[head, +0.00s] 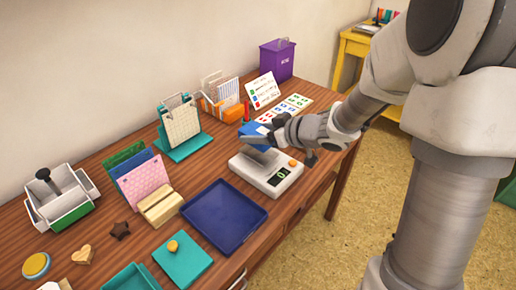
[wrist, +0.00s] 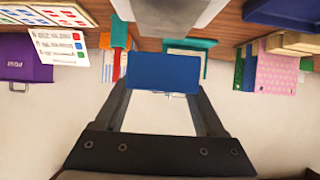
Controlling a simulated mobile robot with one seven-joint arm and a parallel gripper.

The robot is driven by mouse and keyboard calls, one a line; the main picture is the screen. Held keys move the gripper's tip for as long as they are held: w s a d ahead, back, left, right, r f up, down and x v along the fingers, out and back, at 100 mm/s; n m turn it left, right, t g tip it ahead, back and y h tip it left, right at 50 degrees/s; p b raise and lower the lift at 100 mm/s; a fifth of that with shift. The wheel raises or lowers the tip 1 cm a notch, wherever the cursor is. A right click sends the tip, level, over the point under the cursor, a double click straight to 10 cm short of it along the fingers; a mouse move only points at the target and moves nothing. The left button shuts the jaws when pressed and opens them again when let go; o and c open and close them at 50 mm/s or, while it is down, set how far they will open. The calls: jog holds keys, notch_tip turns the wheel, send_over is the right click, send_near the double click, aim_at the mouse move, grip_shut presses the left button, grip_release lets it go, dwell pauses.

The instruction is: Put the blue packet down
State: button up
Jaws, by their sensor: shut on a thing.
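My gripper (head: 270,138) is shut on the blue packet (head: 252,135), near the back edge of the white scale (head: 266,178) in the head view. The packet is partly hidden by the gripper there. In the wrist view the packet (wrist: 162,73) is a flat blue block across both fingertips. The scale has a grey plate, an orange knob and a small display. I cannot tell how high the packet is above the table or plate.
A dark blue tray (head: 222,215) lies to the left of the scale on the wooden table. A card of coloured squares (head: 290,108) lies behind the gripper. A teal stand (head: 185,148), an orange rack (head: 222,110) and a purple bin (head: 277,60) stand along the wall side.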

aim_at(258, 152)
jog(key=shift+f+b, duration=1.15)
jog(key=shift+f, duration=0.75)
jog(key=shift+f, duration=0.1)
